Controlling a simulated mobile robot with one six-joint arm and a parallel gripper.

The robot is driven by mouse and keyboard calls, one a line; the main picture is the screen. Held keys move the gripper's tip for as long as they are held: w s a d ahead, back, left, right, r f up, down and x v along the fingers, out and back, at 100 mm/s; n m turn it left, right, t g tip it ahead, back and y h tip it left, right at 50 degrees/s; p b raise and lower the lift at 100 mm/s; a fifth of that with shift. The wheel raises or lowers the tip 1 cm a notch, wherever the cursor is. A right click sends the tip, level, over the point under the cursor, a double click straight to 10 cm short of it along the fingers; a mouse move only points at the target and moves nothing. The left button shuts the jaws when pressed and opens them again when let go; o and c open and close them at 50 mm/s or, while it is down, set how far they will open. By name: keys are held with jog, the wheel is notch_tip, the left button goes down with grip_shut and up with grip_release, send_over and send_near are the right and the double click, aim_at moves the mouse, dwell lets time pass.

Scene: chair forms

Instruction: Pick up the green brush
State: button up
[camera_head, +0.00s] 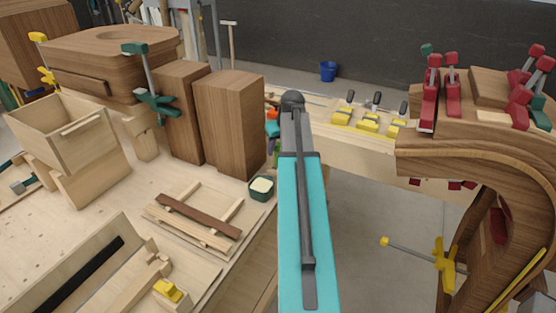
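A small dark green object with a pale cream top (262,188) sits at the right edge of the light wooden workbench (85,205), just left of my arm. It is the only thing here that could be the green brush; I cannot tell its form for sure. My turquoise and black arm reaches forward up the middle of the view. My gripper does not show; the arm's far end hides what lies behind it. Small teal and orange bits beside the arm are too small to tell apart.
Tall brown wooden blocks (229,122) stand behind the green object. A slatted wooden frame (195,220) lies left of it. Yellow clamps (368,125) sit on a beam at the back. A curved wooden form (480,160) with red clamps stands right. Grey floor is open between.

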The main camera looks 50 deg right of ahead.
aim_at(275, 155)
dwell(0.4)
jog(key=shift+a+p+x, duration=0.25)
jog(key=shift+p+x, duration=0.8)
jog(key=shift+x, duration=0.2)
jog(key=shift+p+x, duration=0.55)
jog(key=shift+x, duration=0.8)
jog(key=shift+s, duration=0.1)
jog(key=shift+c, duration=0.5)
grip_shut()
